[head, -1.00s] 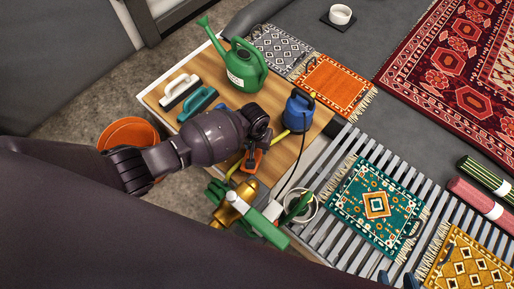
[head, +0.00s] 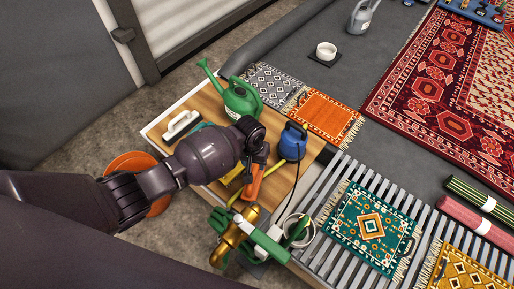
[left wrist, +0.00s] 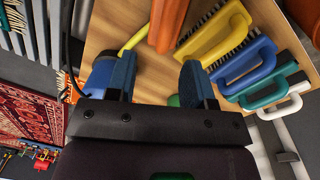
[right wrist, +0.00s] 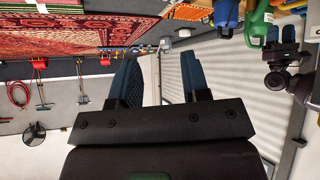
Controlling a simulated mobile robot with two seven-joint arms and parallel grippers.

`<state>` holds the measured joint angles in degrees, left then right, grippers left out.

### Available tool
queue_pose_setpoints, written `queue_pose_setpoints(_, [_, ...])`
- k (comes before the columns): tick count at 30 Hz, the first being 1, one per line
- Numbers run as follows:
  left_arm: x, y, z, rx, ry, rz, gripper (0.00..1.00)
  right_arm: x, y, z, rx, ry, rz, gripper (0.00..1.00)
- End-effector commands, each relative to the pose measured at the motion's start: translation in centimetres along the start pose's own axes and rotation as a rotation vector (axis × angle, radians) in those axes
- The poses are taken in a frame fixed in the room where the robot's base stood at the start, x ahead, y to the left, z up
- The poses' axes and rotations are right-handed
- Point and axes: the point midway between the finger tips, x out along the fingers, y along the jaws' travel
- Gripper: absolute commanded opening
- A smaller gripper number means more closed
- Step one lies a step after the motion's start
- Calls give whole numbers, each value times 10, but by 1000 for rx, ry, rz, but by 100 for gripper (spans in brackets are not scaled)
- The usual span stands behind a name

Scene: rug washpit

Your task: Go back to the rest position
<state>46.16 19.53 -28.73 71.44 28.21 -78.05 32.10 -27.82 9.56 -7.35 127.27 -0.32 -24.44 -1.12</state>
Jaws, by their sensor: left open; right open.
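My left arm reaches in from the left in the head view. Its gripper (head: 257,150) is over the wooden tabletop, mostly hidden behind the wrist. In the left wrist view the left gripper (left wrist: 158,84) has its two blue fingers apart with nothing between them. An orange tool (left wrist: 167,24) and a yellow brush (left wrist: 215,34) are beyond the fingers. In the right wrist view the right gripper (right wrist: 150,82) is open and empty, with open floor and wall beyond it. The right gripper cannot be made out in the head view.
The wooden table (head: 292,178) holds a green watering can (head: 240,98), a blue pump (head: 293,141) and a white-handled brush (head: 182,125). A brass and green fitting (head: 234,236) is at its near edge. An orange bucket (head: 133,163) stands left. Slatted rack (head: 318,208) with rugs is right.

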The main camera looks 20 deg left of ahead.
Motion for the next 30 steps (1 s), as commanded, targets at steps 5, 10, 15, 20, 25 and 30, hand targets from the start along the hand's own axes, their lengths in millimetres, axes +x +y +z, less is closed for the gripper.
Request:
queue_pose_setpoints(5, [0,0,0,0,1,0,48,1,0,-2,0,6,0,43])
queue_pose_setpoints(10, [-2,0,5,5,14,10,48,0,1,-8,-1,17,1,43])
queue_pose_setpoints(15, [-10,0,29,27,91,63,48,-5,4,-27,1,54,7,43])
queue_pose_setpoints(20, [-21,-3,61,52,201,121,48,-11,6,-36,6,71,13,43])
queue_pose_setpoints(25, [-37,-12,95,68,326,161,48,-19,8,-42,13,79,18,43])
queue_pose_setpoints(30, [-60,-25,130,75,454,173,48,-29,9,-50,21,90,22,43])
